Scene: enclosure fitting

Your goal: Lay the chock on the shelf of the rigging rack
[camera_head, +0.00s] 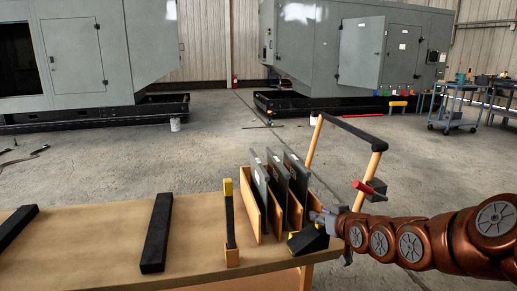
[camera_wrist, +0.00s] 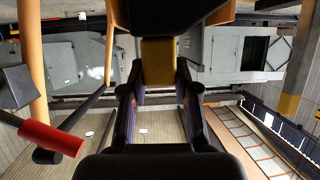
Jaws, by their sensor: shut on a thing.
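My gripper (camera_head: 325,222) is shut on the chock (camera_head: 308,241), a black wedge with a small yellow part, at the right end of the table. In the wrist view the fingers (camera_wrist: 158,95) close on either side of the chock's yellow part (camera_wrist: 158,62), with black above it. I cannot tell whether the chock touches the table. A frame of two wooden posts with a black top bar (camera_head: 352,133), probably the rigging rack, stands just beyond my gripper. It carries a red handle (camera_head: 363,187) and a dark block (camera_head: 377,191). I cannot make out its shelf.
The wooden table (camera_head: 100,240) carries two black bars (camera_head: 157,232), a yellow-topped upright (camera_head: 229,215) in a wooden block, and a wooden holder (camera_head: 253,212) with dark upright panels close left of the chock. Large grey enclosures (camera_head: 350,50) and a blue cart (camera_head: 455,108) stand far back. The floor between is mostly clear.

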